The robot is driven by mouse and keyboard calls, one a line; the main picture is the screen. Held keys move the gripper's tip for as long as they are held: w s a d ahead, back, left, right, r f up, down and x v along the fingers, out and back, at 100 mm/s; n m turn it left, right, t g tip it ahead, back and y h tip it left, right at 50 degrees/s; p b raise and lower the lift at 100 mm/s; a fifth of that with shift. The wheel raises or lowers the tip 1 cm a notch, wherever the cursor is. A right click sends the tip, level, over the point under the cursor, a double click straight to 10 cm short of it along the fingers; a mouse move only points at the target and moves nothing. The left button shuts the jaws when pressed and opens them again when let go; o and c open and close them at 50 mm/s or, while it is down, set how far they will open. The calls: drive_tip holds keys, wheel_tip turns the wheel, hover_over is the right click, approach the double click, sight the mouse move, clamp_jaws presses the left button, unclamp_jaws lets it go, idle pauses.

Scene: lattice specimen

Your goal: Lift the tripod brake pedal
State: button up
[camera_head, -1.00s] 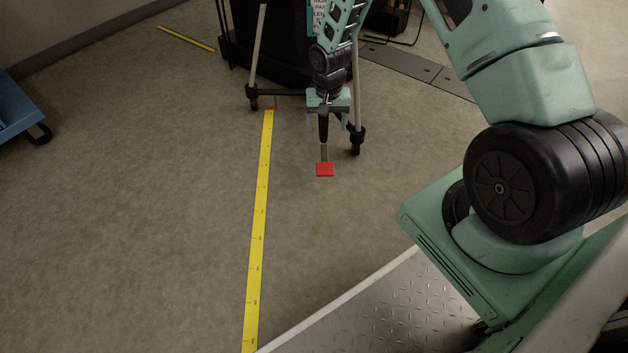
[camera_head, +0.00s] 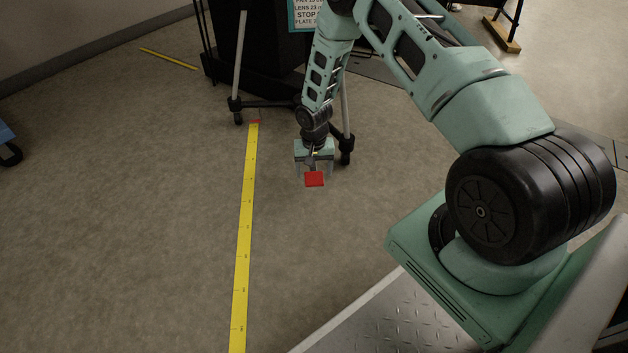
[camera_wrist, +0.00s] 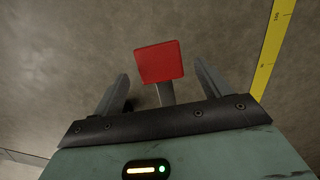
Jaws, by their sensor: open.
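The brake pedal has a flat red pad (camera_head: 314,179) in the head view, low in front of the black tripod's wheeled base. In the wrist view the red pad (camera_wrist: 159,61) is near the top centre, with a short grey lever below it. My gripper (camera_head: 314,171) is at the pedal in the head view. In the wrist view my gripper (camera_wrist: 163,85) is open, with one finger on each side of the pedal and gaps to both. The pad lies around the fingertips or just beyond them. The lever's lower end is hidden behind my gripper.
The tripod's legs (camera_head: 238,75) and castors stand close around my wrist. A yellow measuring tape (camera_head: 245,220) runs along the floor left of the pedal. A dark cabinet (camera_head: 262,45) stands behind. The floor left of the tape is mostly clear.

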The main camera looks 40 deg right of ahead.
drive_tip(key=shift+f+b, duration=0.4)
drive_tip(key=shift+f, duration=0.75)
drive_tip(key=c, duration=1.4)
